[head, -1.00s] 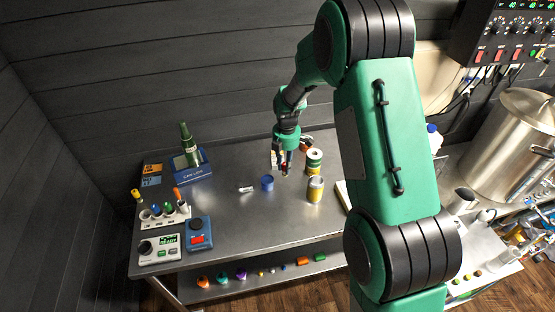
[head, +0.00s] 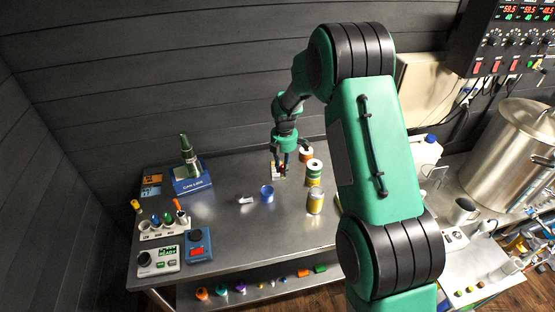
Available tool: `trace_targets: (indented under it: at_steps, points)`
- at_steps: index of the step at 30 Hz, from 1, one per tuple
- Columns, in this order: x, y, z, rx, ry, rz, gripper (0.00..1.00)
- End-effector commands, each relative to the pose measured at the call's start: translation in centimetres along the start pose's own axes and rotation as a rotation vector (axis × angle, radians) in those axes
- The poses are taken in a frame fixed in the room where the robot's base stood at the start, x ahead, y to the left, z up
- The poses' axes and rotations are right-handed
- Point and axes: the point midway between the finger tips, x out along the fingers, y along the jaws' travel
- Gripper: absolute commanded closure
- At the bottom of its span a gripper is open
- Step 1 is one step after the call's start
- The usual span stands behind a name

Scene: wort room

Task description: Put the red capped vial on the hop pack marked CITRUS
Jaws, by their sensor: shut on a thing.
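My gripper (head: 280,174) points down over the back middle of the steel table, left of the stacked cans. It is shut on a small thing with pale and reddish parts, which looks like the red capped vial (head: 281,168). The fingers hide most of it, and I cannot tell how far above the table it is.
A blue crate (head: 192,184) with a green bottle stands beside the packs. A vial rack (head: 164,229), a scale (head: 158,261) and a blue device (head: 198,245) fill the front left.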

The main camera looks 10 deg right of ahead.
Motion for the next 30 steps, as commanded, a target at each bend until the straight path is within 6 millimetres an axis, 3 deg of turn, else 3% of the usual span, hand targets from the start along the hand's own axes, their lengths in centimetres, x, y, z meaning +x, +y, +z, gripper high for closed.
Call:
trace_targets:
  at_steps: [19, 30]
  points:
    - [0.7, 8.6, 1.9, 0.000, 0.000, 0.001, 1.00]
    - [0.9, 10.5, 2.4, 0.000, 0.000, 0.000, 1.00]
